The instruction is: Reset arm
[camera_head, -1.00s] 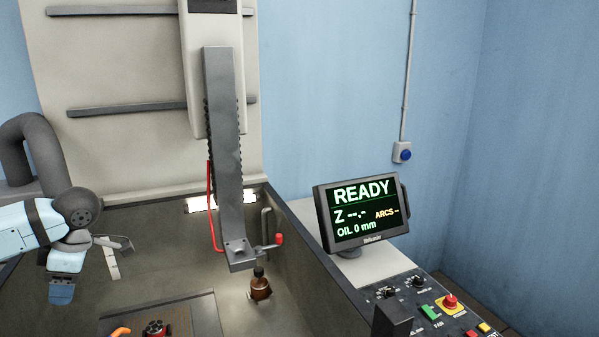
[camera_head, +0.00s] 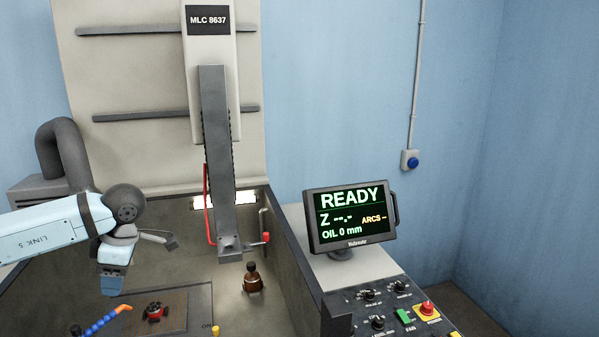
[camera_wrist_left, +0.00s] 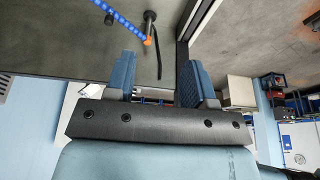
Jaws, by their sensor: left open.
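My left arm comes in from the left in the head view, over the tank. My left gripper (camera_head: 112,285) hangs there with its fingers pointing down, above the tank's left part. In the left wrist view its two blue fingers (camera_wrist_left: 158,82) stand apart with nothing between them. The right gripper is not in view. The machine head (camera_head: 213,160) hangs down over the tank, with a red-knobbed lever (camera_head: 266,238) at its lower end. Below it, a brown bottle-like part (camera_head: 252,279) stands on the tank floor.
A dark plate (camera_head: 180,300) in the tank carries a red and black part (camera_head: 155,312). A blue hose with an orange tip (camera_head: 104,322) lies beside it. The tank wall (camera_head: 285,270), a monitor (camera_head: 349,216) reading READY and a control panel (camera_head: 385,305) stand at the right.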

